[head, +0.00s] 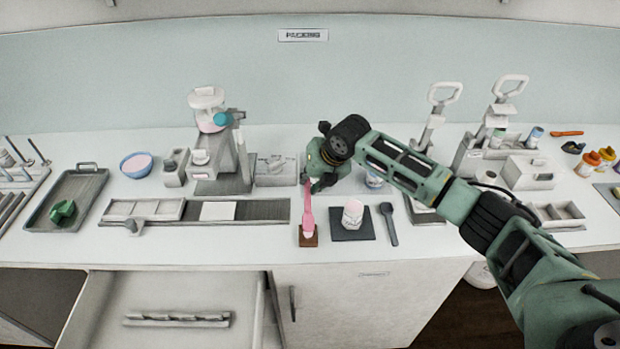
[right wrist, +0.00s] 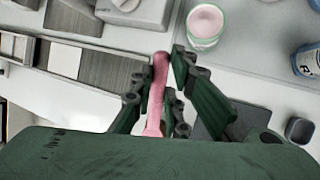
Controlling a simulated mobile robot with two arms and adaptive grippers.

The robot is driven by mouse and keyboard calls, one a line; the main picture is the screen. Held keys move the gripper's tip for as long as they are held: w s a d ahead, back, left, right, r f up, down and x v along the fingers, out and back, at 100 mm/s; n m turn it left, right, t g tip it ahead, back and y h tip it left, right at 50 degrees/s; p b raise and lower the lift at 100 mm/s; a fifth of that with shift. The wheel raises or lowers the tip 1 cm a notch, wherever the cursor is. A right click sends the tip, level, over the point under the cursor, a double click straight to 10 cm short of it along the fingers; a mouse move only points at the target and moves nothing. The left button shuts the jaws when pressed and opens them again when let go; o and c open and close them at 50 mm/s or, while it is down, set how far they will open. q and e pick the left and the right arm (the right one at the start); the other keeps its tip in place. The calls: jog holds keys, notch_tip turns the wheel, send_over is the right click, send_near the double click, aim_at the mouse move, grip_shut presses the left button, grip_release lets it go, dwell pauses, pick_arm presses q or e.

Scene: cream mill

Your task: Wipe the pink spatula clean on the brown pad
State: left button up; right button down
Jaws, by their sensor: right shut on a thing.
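My right gripper (head: 318,184) reaches over the counter, shut on the pink spatula (head: 308,214). The spatula hangs with its lower end at the small brown pad (head: 309,240) near the counter's front edge. I cannot tell whether the tip presses on the pad or is just above it. In the right wrist view the spatula (right wrist: 158,90) runs between the fingers (right wrist: 155,92); its far part and the pad are hidden there by the gripper's body. My left gripper is not in view.
A pink-and-white jar (head: 352,214) stands on a dark mat (head: 340,236) right of the pad, beside a dark spoon (head: 389,224). A grey rail (head: 262,211) lies to the left. Below, a drawer (head: 160,283) stands open.

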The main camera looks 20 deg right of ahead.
jog(key=shift+r+p, duration=1.85)
jog(key=shift+r, duration=0.5)
